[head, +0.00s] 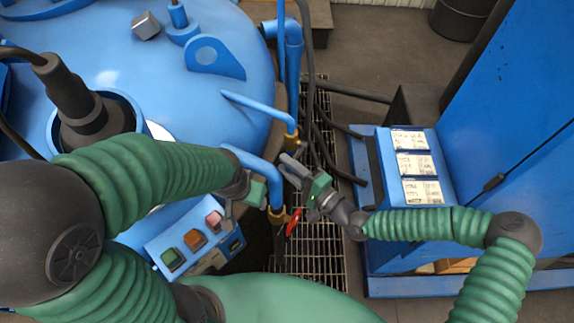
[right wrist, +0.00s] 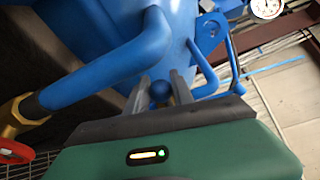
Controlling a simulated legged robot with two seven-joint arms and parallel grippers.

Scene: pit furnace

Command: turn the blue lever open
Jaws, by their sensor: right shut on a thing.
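My right gripper (head: 291,166) is beside the blue pipes, above the floor grating. Its two fingers also show in the right wrist view (right wrist: 160,96), with the rounded end of a blue part, which looks like the blue lever (right wrist: 160,89), between them. The gripper is shut on it. In the head view the gripper mostly hides the lever. A brass valve (head: 291,140) stands just behind the gripper. My left gripper (head: 240,191) is beside the bent blue pipe, left of the right gripper; its fingers are too unclear to tell open from shut.
A red lever (head: 293,221) sits on a nearer brass valve (head: 278,214), close below my right gripper. A button box (head: 196,240) is at lower left. The large blue vessel (head: 225,110) fills the left. A blue cabinet (head: 510,130) stands at right. Black hoses (head: 345,92) cross the grating.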

